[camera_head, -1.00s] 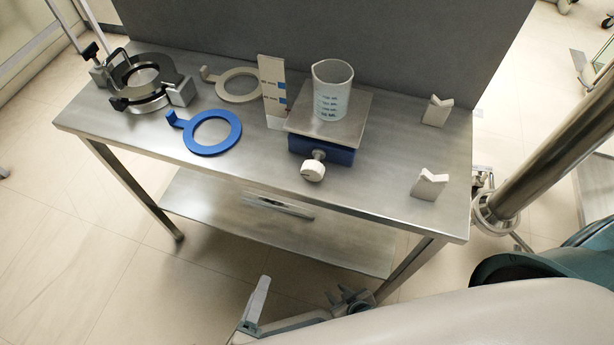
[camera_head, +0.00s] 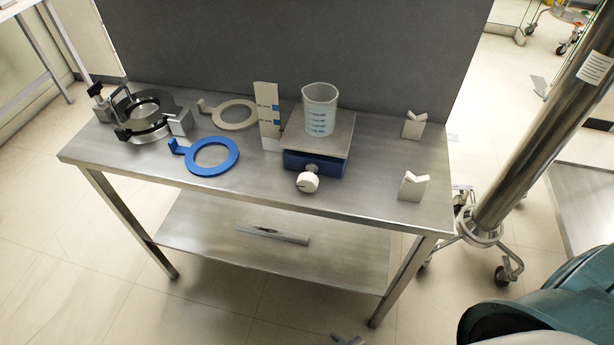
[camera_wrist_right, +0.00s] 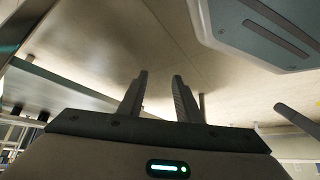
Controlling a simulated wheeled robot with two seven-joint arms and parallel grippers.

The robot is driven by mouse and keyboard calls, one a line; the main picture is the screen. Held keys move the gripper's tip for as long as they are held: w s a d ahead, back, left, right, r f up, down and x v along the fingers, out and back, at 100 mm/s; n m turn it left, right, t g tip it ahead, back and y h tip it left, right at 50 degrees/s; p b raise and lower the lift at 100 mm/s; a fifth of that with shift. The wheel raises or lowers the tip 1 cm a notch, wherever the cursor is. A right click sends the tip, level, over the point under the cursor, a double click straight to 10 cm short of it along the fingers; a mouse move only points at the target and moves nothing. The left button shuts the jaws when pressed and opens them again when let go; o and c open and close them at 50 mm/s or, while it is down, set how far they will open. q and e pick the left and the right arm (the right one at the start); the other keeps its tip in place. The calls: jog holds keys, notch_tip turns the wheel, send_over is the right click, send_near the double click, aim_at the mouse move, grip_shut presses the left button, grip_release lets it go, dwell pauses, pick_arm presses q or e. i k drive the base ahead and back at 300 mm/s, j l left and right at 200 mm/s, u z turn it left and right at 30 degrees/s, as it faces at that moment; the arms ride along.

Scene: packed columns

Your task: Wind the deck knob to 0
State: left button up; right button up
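The white knob (camera_head: 307,183) is on the front of a blue-bodied jack (camera_head: 330,166) with a flat metal deck (camera_head: 335,143) on the steel table. Its pointer setting is too small to read. A clear beaker (camera_head: 320,108) with blue markings stands upright on the deck. A pale upright card (camera_head: 267,112) with blue marks stands just left of the deck. My right gripper (camera_wrist_right: 160,76) is open and empty in the right wrist view, its two fingers apart, away from the knob. My left gripper is not identifiable in view.
The table (camera_head: 255,190) also holds a blue ring (camera_head: 230,169), a beige ring (camera_head: 247,106), a metal clamp fixture (camera_head: 180,122) and two notched blocks (camera_head: 413,187) (camera_head: 413,128). A grey panel (camera_head: 290,45) stands behind. A steel pole (camera_head: 540,140) rises at right. The table's front is clear.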

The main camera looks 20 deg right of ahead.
aim_at(307, 182)
jog(key=z, duration=0.7)
jog(key=j+z, duration=0.2)
jog(key=z, duration=0.2)
jog(key=j+z, duration=0.25)
jog(key=z, duration=0.15)
jog(key=j+z, duration=0.2)
jog(key=z, duration=0.15)
jog(key=j+z, duration=0.2)
jog(key=z, duration=0.2)
jog(key=k+j+z, duration=0.25)
jog(key=j, duration=0.3)
jog(key=k+j+z, duration=0.25)
jog(key=j, duration=0.25)
jog(key=k+j+z, duration=0.3)
jog(key=k+j, duration=0.65)
jog(key=j, duration=0.15)
